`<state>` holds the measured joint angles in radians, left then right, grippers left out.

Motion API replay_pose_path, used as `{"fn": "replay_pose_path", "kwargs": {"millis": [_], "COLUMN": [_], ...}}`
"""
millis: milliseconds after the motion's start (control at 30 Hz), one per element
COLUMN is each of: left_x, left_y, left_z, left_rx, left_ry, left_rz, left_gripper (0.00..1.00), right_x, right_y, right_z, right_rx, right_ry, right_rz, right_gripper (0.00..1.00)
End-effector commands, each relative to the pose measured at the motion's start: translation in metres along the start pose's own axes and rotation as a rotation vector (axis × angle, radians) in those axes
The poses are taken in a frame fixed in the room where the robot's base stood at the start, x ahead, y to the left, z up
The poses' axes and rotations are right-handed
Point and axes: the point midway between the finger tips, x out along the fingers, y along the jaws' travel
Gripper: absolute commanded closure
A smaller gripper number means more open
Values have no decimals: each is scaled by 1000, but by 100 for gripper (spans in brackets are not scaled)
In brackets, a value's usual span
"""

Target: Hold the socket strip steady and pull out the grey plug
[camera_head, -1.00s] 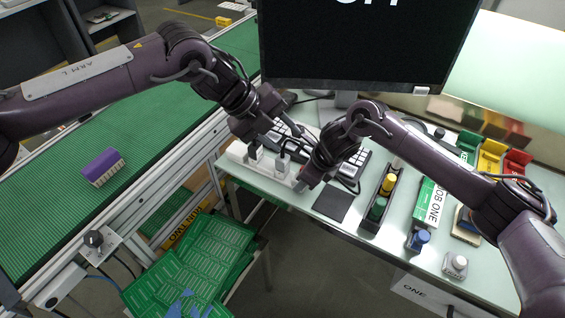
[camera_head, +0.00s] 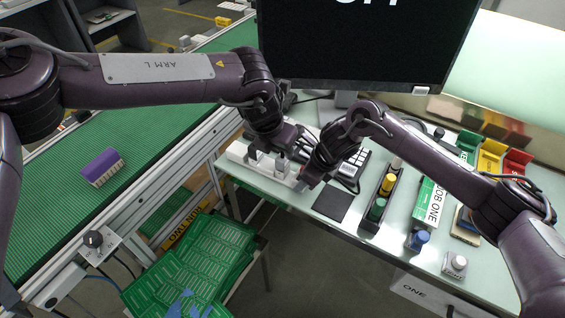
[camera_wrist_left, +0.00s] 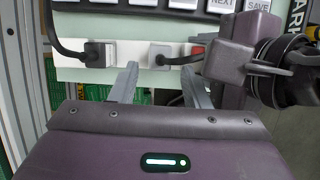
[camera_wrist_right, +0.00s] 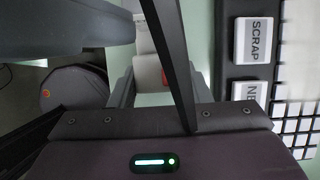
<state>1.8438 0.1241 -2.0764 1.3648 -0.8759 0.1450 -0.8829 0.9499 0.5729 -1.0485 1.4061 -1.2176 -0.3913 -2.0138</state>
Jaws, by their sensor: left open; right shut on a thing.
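The white socket strip (camera_head: 240,154) lies along the near left edge of the pale table. The other plug (camera_wrist_left: 97,52) sits in the strip further left. My right gripper (camera_head: 302,184) is shut on the right end of the strip. In the right wrist view that grip is partly hidden by a dark bar.
A keypad (camera_head: 357,157) and a dark square pad (camera_head: 332,203) lie right of the strip. A monitor (camera_head: 365,45) stands behind. A green conveyor (camera_head: 60,210) runs at the left. A tray with coloured knobs (camera_head: 371,222) stands further right.

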Motion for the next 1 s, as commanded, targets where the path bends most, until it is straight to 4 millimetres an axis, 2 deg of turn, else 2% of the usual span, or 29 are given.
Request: {"fn": "replay_pose_path", "kwargs": {"millis": [100, 300, 833, 1000], "left_x": [17, 33, 38, 38], "left_y": [-1, -1, 0, 0], "left_z": [0, 0, 0, 0], "left_rx": [-3, -2, -2, -2], "left_ry": [1, -1, -1, -1], "left_rz": [-2, -1, -1, -1], "left_gripper": [58, 58, 58, 80], "right_x": [0, 0, 0, 0], "right_y": [0, 0, 0, 0], "right_z": [0, 0, 0, 0], "right_rx": [-1, -1, 0, 0], "right_ry": [0, 0, 0, -1], "right_rz": [1, 0, 1, 1], "right_gripper": [98, 98, 98, 98]}}
